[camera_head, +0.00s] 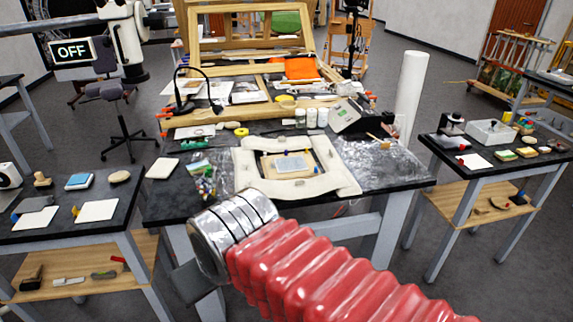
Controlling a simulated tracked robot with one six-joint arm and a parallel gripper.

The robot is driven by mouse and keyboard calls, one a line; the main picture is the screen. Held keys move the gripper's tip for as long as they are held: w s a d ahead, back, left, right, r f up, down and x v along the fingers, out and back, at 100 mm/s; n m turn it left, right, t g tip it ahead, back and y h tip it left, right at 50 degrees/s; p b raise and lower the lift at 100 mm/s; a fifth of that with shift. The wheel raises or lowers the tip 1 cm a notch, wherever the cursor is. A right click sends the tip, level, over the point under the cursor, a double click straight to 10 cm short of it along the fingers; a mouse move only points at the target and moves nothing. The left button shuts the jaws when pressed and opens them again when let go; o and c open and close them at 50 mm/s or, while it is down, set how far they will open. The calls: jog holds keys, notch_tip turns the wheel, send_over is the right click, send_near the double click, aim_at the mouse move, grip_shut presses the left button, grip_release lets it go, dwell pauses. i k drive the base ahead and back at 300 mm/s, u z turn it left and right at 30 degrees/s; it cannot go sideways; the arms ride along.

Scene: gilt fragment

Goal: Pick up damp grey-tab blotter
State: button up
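I cannot make out a grey tab on any blotter at this size. Flat white pads that could be blotters lie on the tables. One white pad (35,219) with a small blue tab and another (97,211) with a yellow tab lie on the left table. A plain-looking white pad (162,168) lies at the left corner of the middle table. A white sheet (475,161) with a red tab lies on the right table. My arm, in red bellows, reaches in from the lower right. My gripper (188,281) shows only as a dark grey part below the metal collar; its fingers are hidden.
A cream padded frame (240,160) surrounds a small panel on the middle table (385,165). Bottles, a lamp and a grey device stand behind it. The left table (60,238) and right table (450,150) hold small tools. Floor shows between the tables.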

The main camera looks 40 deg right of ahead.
aim_at(298, 163)
jog(key=u, duration=0.05)
jog(key=i, duration=0.95)
jog(key=z, duration=0.1)
